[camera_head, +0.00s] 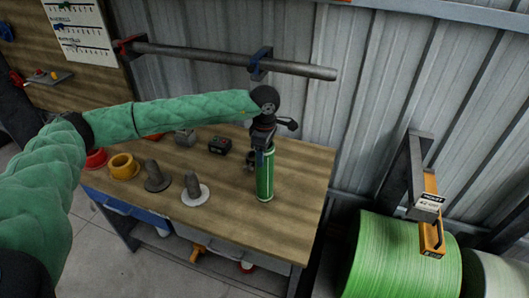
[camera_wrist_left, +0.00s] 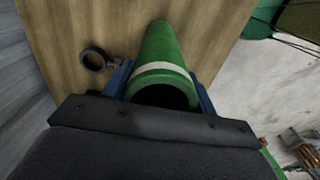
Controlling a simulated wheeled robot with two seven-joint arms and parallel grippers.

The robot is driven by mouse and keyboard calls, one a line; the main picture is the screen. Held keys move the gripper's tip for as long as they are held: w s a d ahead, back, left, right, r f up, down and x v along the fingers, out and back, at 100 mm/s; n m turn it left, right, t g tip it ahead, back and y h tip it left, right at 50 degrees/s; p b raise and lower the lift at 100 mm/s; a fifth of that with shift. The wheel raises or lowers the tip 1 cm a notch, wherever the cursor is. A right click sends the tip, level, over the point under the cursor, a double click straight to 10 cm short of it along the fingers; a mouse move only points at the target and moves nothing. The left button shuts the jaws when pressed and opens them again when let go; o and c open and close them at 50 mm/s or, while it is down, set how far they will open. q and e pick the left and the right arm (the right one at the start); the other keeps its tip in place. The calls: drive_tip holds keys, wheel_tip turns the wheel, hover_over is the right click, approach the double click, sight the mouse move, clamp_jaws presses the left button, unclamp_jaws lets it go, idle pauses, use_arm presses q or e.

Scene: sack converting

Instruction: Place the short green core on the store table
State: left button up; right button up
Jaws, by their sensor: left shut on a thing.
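The green core (camera_head: 265,176) is a short upright tube with a pale band. My left gripper (camera_head: 263,140) is shut on its upper end from above. In the left wrist view the core (camera_wrist_left: 161,62) sits between the blue fingers of my left gripper (camera_wrist_left: 162,92), its hollow end facing the camera. The wooden-topped store table (camera_head: 285,205) lies beneath it. The core's lower end is at or just above the table top, near the right part; I cannot tell if it touches. My right gripper is in neither view.
A dark ring (camera_wrist_left: 94,59) lies close to the core. A large green roll (camera_head: 400,262) stands right of the table. The table's front right is clear.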

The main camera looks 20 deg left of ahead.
use_arm(q)
drive_tip(key=o, duration=1.5)
drive_tip(key=shift+o, duration=0.4)
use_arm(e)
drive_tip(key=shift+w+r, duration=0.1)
use_arm(q)
drive_tip(key=shift+r, duration=0.1)
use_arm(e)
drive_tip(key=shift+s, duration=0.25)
use_arm(q)
wheel_tip(320, 180, up, 12)
drive_tip(key=b, duration=0.5)
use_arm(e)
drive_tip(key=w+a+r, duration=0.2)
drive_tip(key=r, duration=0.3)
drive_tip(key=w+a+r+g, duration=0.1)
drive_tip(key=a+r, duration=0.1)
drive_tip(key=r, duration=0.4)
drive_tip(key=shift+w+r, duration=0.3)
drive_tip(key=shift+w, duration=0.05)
